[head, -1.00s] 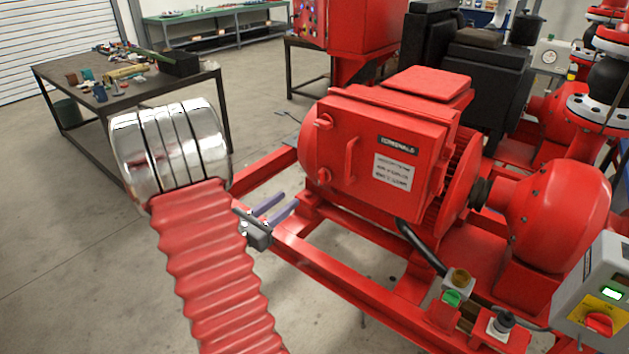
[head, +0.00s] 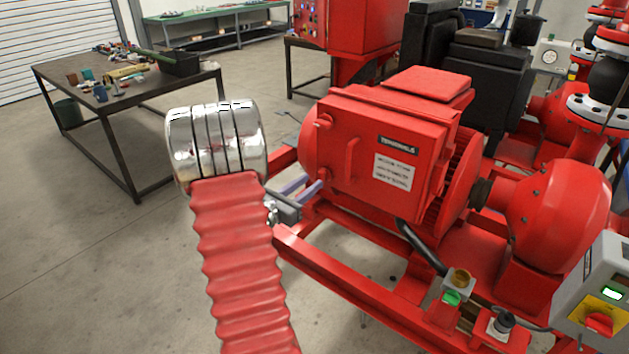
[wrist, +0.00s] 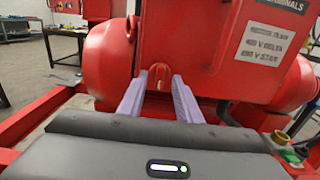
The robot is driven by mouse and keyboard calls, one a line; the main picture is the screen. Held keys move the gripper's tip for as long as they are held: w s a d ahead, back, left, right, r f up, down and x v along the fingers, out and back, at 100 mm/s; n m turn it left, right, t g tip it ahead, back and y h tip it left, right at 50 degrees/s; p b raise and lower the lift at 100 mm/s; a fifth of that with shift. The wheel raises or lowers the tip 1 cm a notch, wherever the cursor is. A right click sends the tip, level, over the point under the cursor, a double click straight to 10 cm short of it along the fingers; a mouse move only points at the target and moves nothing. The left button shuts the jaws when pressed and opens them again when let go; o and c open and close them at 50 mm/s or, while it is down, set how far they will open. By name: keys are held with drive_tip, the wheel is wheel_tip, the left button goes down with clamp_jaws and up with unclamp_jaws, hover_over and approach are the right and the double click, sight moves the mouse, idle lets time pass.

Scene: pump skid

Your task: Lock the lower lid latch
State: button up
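The red terminal box lid (head: 385,155) faces me on the motor, with a label and a vertical handle. The lower lid latch (head: 324,174) is a red knob at the lid's lower left edge. An upper latch (head: 325,122) sits above it. My gripper (head: 318,188) is just below and left of the lower latch, partly hidden behind my arm. In the wrist view, my gripper (wrist: 159,80) is open with two pale parallel fingers. The lower latch (wrist: 158,72) shows just beyond and between the fingertips; I cannot tell whether they touch it. The gap between the fingers looks empty.
The red skid frame (head: 340,265) runs below the motor. A black cable (head: 420,245) leaves the box underneath. A control box with a red switch (head: 599,322) stands at the lower right. A workbench (head: 130,90) stands at the left, with clear floor before it.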

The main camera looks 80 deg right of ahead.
sight(319, 176)
drive_tip(key=shift+x, duration=1.75)
drive_tip(key=shift+c, duration=0.4)
clamp_jaws()
drive_tip(key=shift+a, duration=0.15)
